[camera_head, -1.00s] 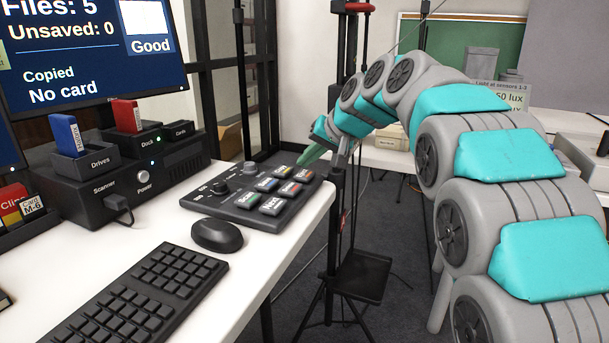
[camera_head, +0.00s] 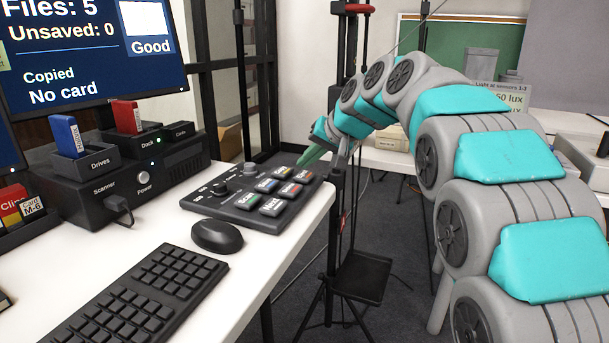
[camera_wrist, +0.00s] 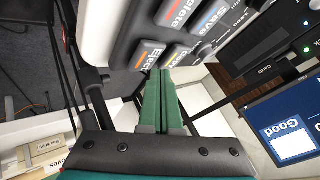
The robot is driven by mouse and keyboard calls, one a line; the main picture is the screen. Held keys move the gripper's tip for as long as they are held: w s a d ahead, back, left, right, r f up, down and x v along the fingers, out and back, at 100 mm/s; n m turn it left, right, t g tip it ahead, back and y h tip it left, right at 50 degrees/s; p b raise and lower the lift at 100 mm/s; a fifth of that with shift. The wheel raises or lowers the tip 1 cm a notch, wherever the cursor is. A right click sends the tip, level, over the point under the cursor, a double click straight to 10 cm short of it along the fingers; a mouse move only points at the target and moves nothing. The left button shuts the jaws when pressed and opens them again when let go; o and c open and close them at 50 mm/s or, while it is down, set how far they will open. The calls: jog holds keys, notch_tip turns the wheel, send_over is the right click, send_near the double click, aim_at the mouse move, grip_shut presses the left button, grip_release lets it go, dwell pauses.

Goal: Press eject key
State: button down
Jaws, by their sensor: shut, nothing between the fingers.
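The black key panel (camera_head: 222,205) lies on the white desk, with several dark keys with coloured stripes. The eject key (camera_wrist: 147,52) has an orange-red stripe and sits at the panel's edge in the wrist view. In the head view the eject key (camera_head: 303,176) is at the panel's far right corner. My gripper (camera_wrist: 160,74) is shut and empty, its green fingers pointing at the panel. Its tips are close beside the eject key and the yellow-striped key (camera_wrist: 176,54); I cannot tell whether they touch. In the head view my gripper (camera_head: 304,161) is just behind that corner.
A mouse (camera_head: 217,236) and keyboard (camera_head: 150,295) lie on the desk. The monitor (camera_head: 90,50) reads "No card". A black stand (camera_head: 360,275) stands beside the desk.

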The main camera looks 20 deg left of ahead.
aim_at(307, 176)
jog(key=shift+f, duration=0.1)
dwell(0.6)
jog(key=shift+f+b, duration=0.3)
jog(key=shift+b, duration=0.05)
jog(key=shift+f+b, duration=0.3)
jog(key=shift+f, duration=0.25)
dwell(0.8)
jog(key=shift+r, duration=0.15)
jog(key=shift+r+p, duration=0.6)
jog(key=shift+r, duration=0.15)
jog(key=shift+r+p, duration=1.75)
jog(key=shift+r, duration=0.85)
